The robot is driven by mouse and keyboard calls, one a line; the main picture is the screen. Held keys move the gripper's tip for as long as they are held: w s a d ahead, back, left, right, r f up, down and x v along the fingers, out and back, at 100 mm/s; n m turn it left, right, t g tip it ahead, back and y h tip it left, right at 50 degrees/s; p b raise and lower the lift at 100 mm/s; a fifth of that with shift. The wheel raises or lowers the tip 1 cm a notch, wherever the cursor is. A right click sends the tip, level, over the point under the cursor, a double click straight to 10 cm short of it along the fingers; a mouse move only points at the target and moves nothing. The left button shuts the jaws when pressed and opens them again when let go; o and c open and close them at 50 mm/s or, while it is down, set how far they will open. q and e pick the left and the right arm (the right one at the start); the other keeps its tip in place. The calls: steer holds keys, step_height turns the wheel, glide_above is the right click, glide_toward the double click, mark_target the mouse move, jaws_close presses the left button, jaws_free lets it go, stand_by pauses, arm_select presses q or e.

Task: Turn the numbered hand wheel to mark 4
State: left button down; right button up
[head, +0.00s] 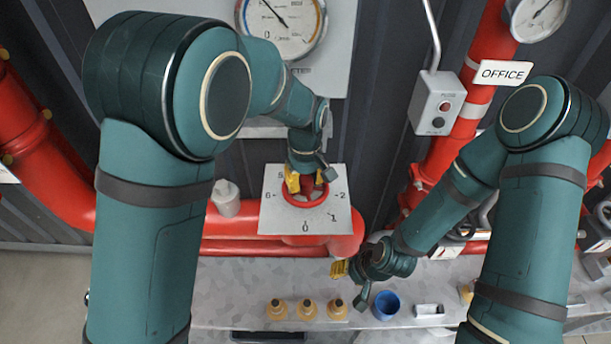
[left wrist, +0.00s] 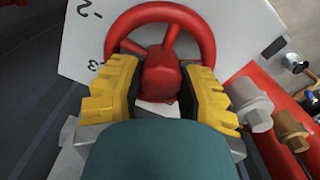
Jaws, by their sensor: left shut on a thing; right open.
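The red hand wheel (head: 304,203) sits on a white number plate (head: 278,222) in the middle of the head view. Marks 0, 1, 2, 5 and 6 show around it; the upper marks, including 4, are hidden behind my left arm. My left gripper (head: 307,183) reaches down onto the wheel. In the left wrist view, its yellow fingers (left wrist: 151,95) stand on both sides of the wheel's red hub (left wrist: 160,73), shut on the wheel, whose rim (left wrist: 206,35) shows beyond. I cannot see a pointer clearly. My right gripper (head: 345,270) is open and empty, lower right of the plate.
Red pipes (head: 240,247) run behind and below the plate. A grey bench (head: 230,290) holds several yellow-brown fittings (head: 306,309) and a blue cup (head: 385,305). A grey switch box (head: 437,103) and an OFFICE sign (head: 502,73) are at the upper right.

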mark_target(305, 178)
stand_by(0.3)
arm_select(q)
steer(key=n+p, duration=0.1)
steer(key=n, duration=0.2)
steer(key=shift+s+r+n+p, duration=0.1)
steer(key=shift+n+p, duration=0.3)
steer(key=shift+c, duration=2.3)
jaws_free()
steer(key=shift+r+p, duration=0.35)
steer(key=shift+r, duration=3.05)
